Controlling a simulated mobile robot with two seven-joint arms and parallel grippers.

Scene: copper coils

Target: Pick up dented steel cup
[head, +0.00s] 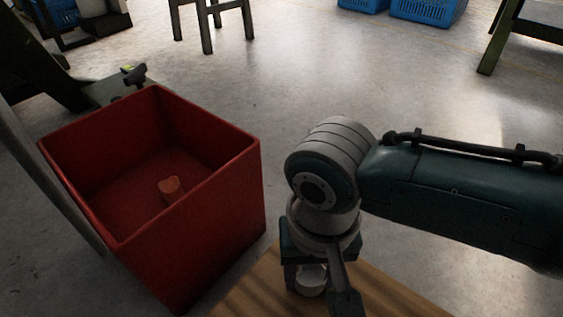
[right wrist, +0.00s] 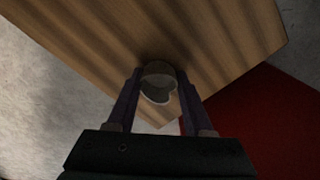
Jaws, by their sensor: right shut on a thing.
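The dented steel cup (head: 311,281) is at my right gripper, over the wooden tabletop (head: 385,297). My right gripper (head: 318,284) points down and is shut on the cup. In the right wrist view the cup (right wrist: 157,84) sits between the two fingers (right wrist: 158,85), with its rim bent out of round. I cannot tell whether the cup touches the wood. My left gripper is not in view.
A red open bin (head: 215,200) stands on the floor left of the tabletop, with a small reddish-orange piece (head: 171,187) inside. Blue crates (head: 428,10) and a stool (head: 207,25) stand at the back. The middle of the floor is clear.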

